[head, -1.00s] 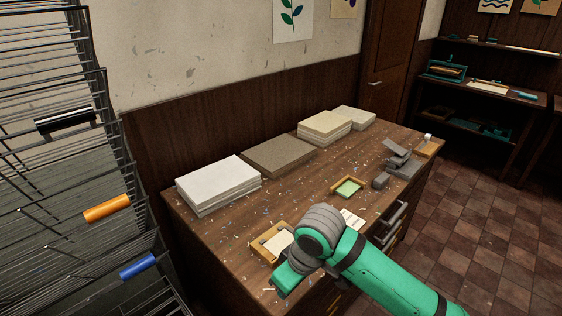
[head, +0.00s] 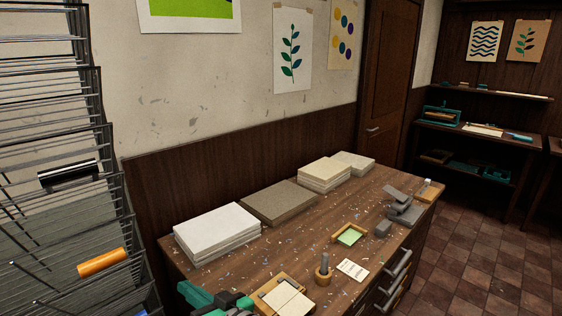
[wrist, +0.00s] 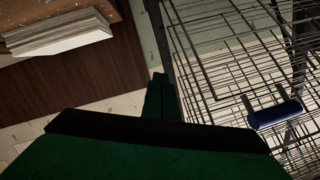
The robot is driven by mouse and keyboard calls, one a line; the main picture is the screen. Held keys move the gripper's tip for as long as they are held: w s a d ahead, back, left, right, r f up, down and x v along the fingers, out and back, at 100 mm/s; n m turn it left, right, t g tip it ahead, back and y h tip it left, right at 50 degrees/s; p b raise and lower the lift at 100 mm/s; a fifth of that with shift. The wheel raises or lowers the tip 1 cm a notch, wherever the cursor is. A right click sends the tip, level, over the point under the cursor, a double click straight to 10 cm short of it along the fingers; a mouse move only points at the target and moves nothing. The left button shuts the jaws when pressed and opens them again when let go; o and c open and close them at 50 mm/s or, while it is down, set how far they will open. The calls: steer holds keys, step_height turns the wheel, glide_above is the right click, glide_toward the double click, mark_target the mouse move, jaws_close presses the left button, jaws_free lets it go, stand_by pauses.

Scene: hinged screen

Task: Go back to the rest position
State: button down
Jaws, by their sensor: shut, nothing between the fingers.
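My gripper (wrist: 162,97) shows in the wrist view as two green fingers pressed together, with nothing between them. It points toward the gap between the bench side and the wire rack (wrist: 225,70). In the head view only a green and dark part of my arm shows at the bottom edge, left of the front wooden tray (head: 285,299). The workbench (head: 290,235) is in the middle of the head view. The fingertips cannot be made out there.
The wire rack (head: 60,215) stands at left with a black roller (head: 68,174) and an orange roller (head: 102,262); a blue roller (wrist: 274,113) shows in the wrist view. Paper stacks (head: 216,232) line the bench's back. Tiled floor (head: 480,240) is clear at right.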

steer(key=s+d+f+m+t+h, duration=0.4)
steer(key=s+d+f+m+h, duration=0.15)
steer(key=f, duration=0.35)
steer(key=s+d+f+m+t+h, duration=0.3)
steer(key=s+d+f+m+h, duration=0.3)
steer(key=f, duration=0.3)
steer(key=s+d+f+n, duration=0.1)
steer(key=s+d, duration=0.2)
steer(key=s, duration=0.5)
steer(key=s+d+f+n+g+h, duration=0.1)
steer(key=s+d+f+n, duration=0.1)
steer(key=s, duration=0.7)
steer(key=s+d+f+n, duration=0.2)
steer(key=s+d, duration=0.2)
steer(key=s, duration=0.4)
steer(key=shift+s+d+g+h, duration=0.15)
steer(key=shift+s+g+h, duration=0.05)
steer(key=shift+g+h, duration=0.15)
